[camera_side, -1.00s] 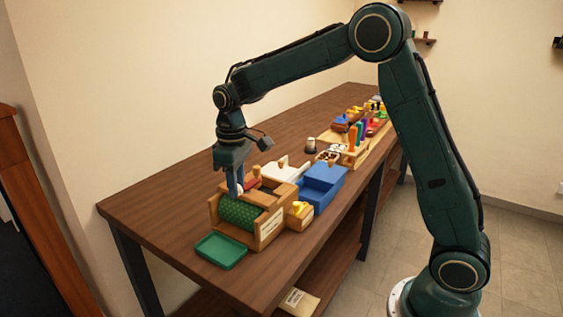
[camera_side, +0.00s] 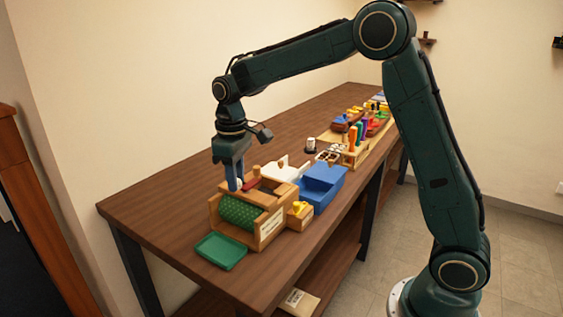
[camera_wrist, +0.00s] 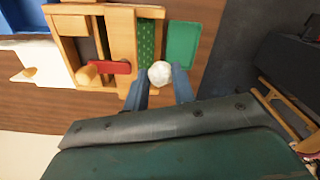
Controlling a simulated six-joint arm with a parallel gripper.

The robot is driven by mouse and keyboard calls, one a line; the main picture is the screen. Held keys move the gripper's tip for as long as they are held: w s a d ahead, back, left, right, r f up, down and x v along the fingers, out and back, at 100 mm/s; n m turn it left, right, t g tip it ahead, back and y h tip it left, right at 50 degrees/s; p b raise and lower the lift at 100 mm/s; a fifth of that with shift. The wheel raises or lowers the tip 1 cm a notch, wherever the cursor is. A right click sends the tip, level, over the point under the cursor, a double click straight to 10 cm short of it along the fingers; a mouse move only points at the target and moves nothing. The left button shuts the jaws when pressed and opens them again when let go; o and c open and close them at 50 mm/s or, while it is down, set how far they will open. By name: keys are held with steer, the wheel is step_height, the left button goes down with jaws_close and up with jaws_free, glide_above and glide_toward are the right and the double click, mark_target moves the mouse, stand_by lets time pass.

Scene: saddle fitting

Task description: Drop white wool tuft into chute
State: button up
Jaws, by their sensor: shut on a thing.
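My gripper (camera_side: 236,183) is shut on a white wool tuft (camera_wrist: 160,74), which shows between the two blue fingertips in the wrist view. In the side view the tuft (camera_side: 239,184) is a small pale spot at the fingertips. The gripper points down beside the back left part of a wooden box machine (camera_side: 272,226) with a green dotted roller (camera_side: 240,213). In the wrist view the tuft is close to the end of the roller (camera_wrist: 146,42). I cannot tell which opening of the machine is the chute, or whether the tuft touches the wood.
A green tray (camera_side: 221,251) lies in front of the machine. A red piece (camera_wrist: 109,67) and a wooden knob (camera_wrist: 88,74) sit on the machine. A blue bin (camera_side: 321,184) and a white board (camera_side: 285,170) stand behind it. The left of the table is bare.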

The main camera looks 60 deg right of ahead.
steer(key=r, duration=0.2)
steer(key=d+r, duration=0.1)
steer(key=r, duration=0.2)
steer(key=shift+w+r, duration=0.1)
steer(key=shift+r, duration=0.05)
steer(key=w+d, duration=0.2)
steer(key=d, duration=1.3)
steer(key=shift+d+f, duration=0.2)
steer(key=shift+f, duration=1.1)
steer(key=shift+d+f, duration=0.2)
steer(key=shift+f, duration=1.1)
steer(key=shift+f, duration=0.1)
steer(key=shift+f, duration=2.9)
steer(key=o, duration=1)
steer(key=shift+o, duration=0.2)
